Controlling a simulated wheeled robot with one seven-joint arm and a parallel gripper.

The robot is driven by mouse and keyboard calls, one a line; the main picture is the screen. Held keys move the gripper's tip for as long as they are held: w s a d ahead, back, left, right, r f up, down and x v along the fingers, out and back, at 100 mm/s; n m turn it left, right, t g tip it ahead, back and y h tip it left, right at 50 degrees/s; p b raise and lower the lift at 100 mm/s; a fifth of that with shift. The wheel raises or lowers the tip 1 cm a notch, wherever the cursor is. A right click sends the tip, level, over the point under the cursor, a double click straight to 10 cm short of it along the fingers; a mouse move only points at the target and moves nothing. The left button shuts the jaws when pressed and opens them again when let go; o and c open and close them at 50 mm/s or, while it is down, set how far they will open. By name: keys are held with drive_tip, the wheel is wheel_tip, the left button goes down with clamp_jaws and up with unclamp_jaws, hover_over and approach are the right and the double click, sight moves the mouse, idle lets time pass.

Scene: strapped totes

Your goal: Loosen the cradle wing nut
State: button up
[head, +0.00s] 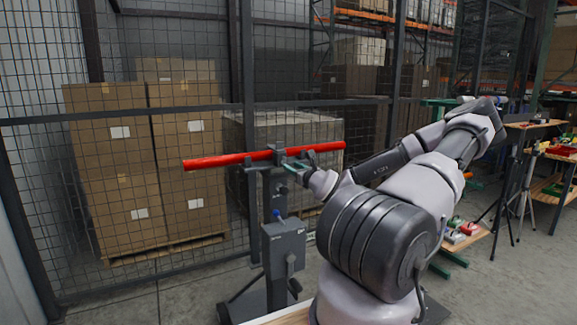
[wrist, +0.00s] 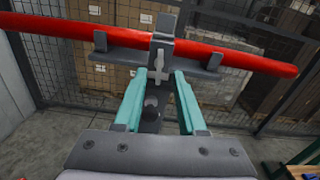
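The cradle (wrist: 210,58) is a dark grey bracket on a stand, with a long red tube (wrist: 235,52) lying across it. The light grey wing nut (wrist: 158,68) is on the front of the cradle's central block in the wrist view. My gripper (wrist: 160,76) has two teal fingers, spread apart, with their tips near the left and right sides of the nut. A narrow gap seems to show on each side; contact cannot be made out. In the head view my gripper (head: 296,167) is at the cradle, below the red tube (head: 220,160), and hides the nut.
The grey stand (head: 283,243) carries the cradle and has a blue knob (head: 277,214). A wire mesh fence (head: 60,160) stands behind it, with stacked cardboard boxes (head: 110,165) beyond. Tripods and a bench with coloured parts (head: 462,235) stand to the right. Floor at the left is clear.

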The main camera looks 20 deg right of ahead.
drive_tip(key=w, duration=0.3)
drive_tip(key=shift+w, duration=0.35)
drive_tip(key=shift+a, duration=0.1)
clamp_jaws()
drive_tip(key=shift+n, duration=0.3)
